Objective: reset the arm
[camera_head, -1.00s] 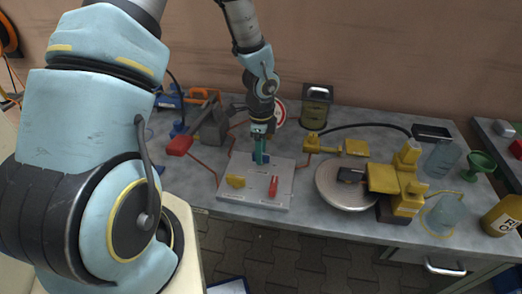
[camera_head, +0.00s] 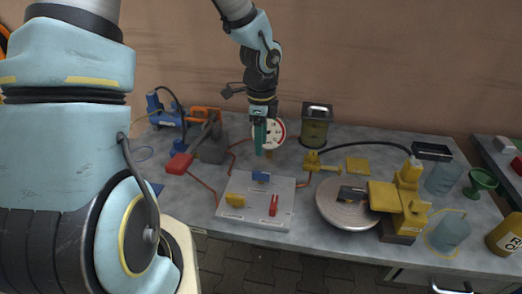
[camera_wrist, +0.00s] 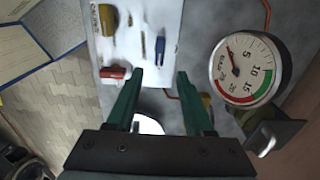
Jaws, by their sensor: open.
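My gripper (camera_head: 259,138) is up above the back of the light grey panel (camera_head: 283,219), its green fingers pointing down and holding nothing. In the wrist view its two fingers (camera_wrist: 160,74) stand well apart with clear space between them. The panel carries a yellow piece (camera_head: 235,200), a red piece (camera_head: 273,206) and a blue piece (camera_head: 261,177). The blue piece also shows in the wrist view (camera_wrist: 160,50), beyond the fingers and apart from them.
A round pressure gauge (camera_head: 277,130) stands close behind my gripper. A lantern-like can (camera_head: 315,128) is to its right. A round metal plate (camera_head: 342,216) and yellow machine (camera_head: 397,197) fill the right of the bench. Red-handled and blue tools (camera_head: 180,163) lie left.

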